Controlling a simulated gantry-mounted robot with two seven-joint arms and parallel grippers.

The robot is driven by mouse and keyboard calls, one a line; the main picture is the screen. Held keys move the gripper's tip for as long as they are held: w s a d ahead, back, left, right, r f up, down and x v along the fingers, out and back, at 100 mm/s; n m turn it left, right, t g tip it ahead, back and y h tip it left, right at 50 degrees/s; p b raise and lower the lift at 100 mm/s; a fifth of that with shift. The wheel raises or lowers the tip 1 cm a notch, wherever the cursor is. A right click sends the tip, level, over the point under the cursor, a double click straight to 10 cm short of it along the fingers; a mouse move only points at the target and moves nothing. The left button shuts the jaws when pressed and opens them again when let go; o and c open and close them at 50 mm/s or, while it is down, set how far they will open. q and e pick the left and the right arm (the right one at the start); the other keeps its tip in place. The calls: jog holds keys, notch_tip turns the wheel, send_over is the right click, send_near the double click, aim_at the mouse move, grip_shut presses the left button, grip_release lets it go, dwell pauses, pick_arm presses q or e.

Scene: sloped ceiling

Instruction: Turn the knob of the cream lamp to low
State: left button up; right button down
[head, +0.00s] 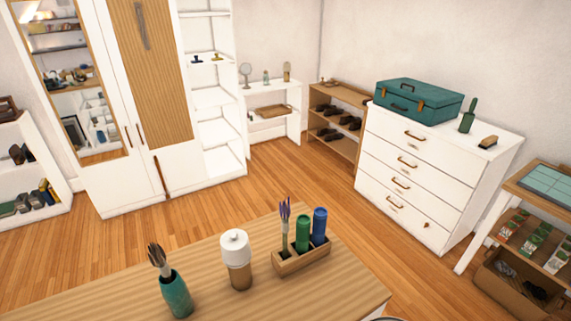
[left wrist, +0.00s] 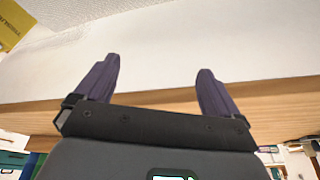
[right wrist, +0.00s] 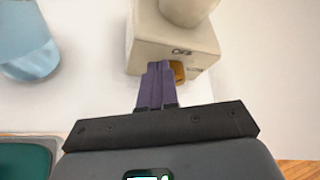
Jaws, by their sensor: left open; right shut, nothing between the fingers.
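The cream lamp (right wrist: 172,42) shows in the right wrist view, with a boxy base and a rounded stem at the top. Small dark markings are on its front face. An amber knob (right wrist: 179,70) sits low on that face, partly hidden behind my fingers. My right gripper (right wrist: 160,66) is shut and empty, its tips right at the knob's left side; I cannot tell whether they touch it. My left gripper (left wrist: 158,66) is open and empty, facing a pale surface with a wooden edge. Neither gripper nor the cream lamp shows in the head view.
A light blue object (right wrist: 28,45) stands left of the lamp, and a teal-lined tray (right wrist: 25,158) lies at lower left. In the head view, a wooden table (head: 120,290) holds a teal vase, a white-topped jar and a wooden holder. A white dresser (head: 420,170) stands behind.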

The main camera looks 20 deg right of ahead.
dwell(0.7)
jog(key=shift+w+r, duration=0.2)
jog(key=shift+w, duration=0.1)
jog(key=shift+a, duration=0.1)
jog(key=shift+w+a+r+p, duration=0.1)
jog(key=shift+w+r+p, duration=0.2)
jog(key=shift+w+p, duration=0.15)
jog(key=shift+w, duration=0.4)
dwell(0.3)
jog(key=shift+r, duration=0.15)
